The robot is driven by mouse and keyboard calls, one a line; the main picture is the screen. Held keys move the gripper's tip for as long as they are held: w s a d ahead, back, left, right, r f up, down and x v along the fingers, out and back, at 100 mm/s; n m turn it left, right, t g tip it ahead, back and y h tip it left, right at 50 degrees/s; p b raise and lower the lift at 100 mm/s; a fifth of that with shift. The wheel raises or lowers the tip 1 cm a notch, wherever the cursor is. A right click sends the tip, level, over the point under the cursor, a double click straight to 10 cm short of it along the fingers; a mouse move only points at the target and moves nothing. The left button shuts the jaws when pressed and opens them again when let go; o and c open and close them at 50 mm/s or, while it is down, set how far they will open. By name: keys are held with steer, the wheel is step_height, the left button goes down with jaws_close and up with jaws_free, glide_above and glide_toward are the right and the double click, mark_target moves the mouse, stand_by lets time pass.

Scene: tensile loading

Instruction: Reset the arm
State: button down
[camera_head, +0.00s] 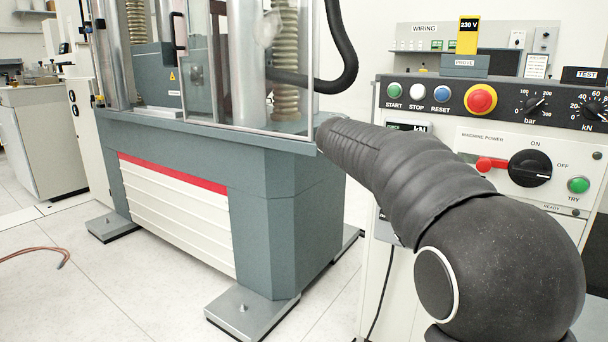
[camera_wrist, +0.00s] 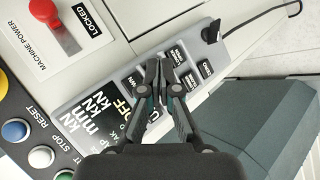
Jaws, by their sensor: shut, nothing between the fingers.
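My arm reaches from the lower right across the head view, and its far end lies between the testing machine (camera_head: 270,215) and the control console (camera_head: 475,120). My gripper is hidden in the head view. In the wrist view my gripper (camera_wrist: 160,68) has its fingers together and nothing between them.
A clear guard (camera_head: 225,70) stands on the machine. A black hose (camera_head: 345,45) curves above. Open floor (camera_head: 90,275) lies at left.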

steer(key=s+a+f+y+p, duration=0.1)
steer(key=s+a+f+y, duration=0.25)
steer(key=s+f, duration=0.5)
steer(key=s+a+m+y+p, duration=0.1)
steer(key=s+y+p, duration=0.1)
steer(key=s, duration=1.1)
steer(key=s+a+f+m+y+p, duration=0.1)
steer(key=s+y, duration=0.3)
steer(key=s, duration=1)
steer(key=shift+s+a+f+m+t+p, duration=0.2)
steer(key=shift+a+m+t+p, duration=0.2)
steer(key=shift+a+p, duration=0.4)
steer(key=shift+d, duration=0.1)
